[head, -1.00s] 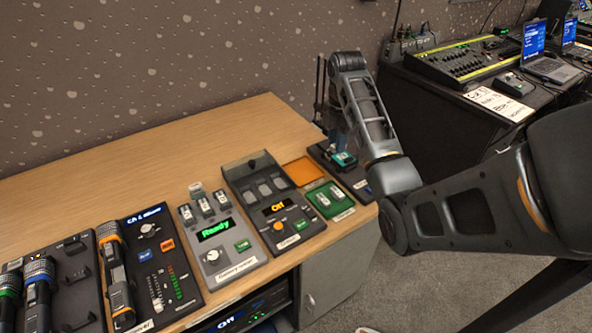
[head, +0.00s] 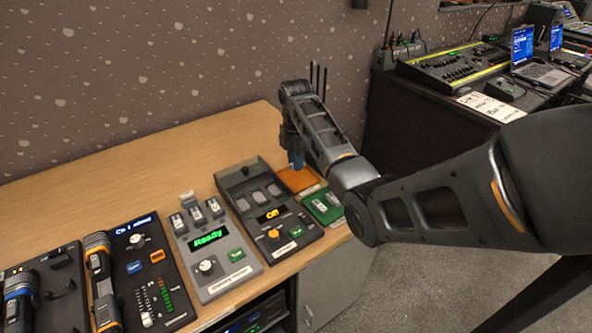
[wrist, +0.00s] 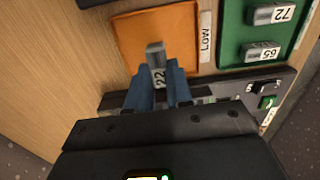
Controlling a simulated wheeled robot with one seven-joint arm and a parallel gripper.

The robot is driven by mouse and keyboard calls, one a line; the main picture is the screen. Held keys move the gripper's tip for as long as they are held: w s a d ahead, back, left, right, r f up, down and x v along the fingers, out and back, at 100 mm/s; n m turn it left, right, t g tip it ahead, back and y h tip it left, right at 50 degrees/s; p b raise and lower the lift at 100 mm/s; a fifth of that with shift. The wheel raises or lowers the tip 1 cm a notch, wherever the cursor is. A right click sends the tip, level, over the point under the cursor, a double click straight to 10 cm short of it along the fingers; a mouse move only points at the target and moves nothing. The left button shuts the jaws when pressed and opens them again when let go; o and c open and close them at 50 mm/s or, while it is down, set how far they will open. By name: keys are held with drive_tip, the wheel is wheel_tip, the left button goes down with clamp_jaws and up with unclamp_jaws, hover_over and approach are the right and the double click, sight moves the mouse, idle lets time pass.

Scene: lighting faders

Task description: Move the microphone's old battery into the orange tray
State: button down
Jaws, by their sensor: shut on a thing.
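My gripper (head: 297,160) is at the back right of the wooden desk, over the orange tray (head: 306,179). In the wrist view my gripper (wrist: 159,73) has its two blue fingers shut on a small grey battery (wrist: 156,54) marked 22. The battery sticks out past the fingertips, over the near part of the orange tray (wrist: 125,30) in that view. I cannot tell whether it touches the tray floor. The tray shows no other battery. The microphone itself is not clearly seen near the gripper.
A green tray (wrist: 229,45) with two batteries marked 72 and 65 lies beside the orange one, past a LOW label (wrist: 205,33). A dark device (wrist: 266,87) lies close to the fingers. A tester reading Ready (head: 211,245) and a unit reading Off (head: 268,214) stand left.

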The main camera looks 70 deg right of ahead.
drive_tip(key=shift+f, duration=2)
drive_tip(key=shift+f, duration=0.1)
drive_tip(key=c, duration=1)
unclamp_jaws()
wheel_tip(320, 180, up, 12)
drive_tip(key=shift+r, duration=0.15)
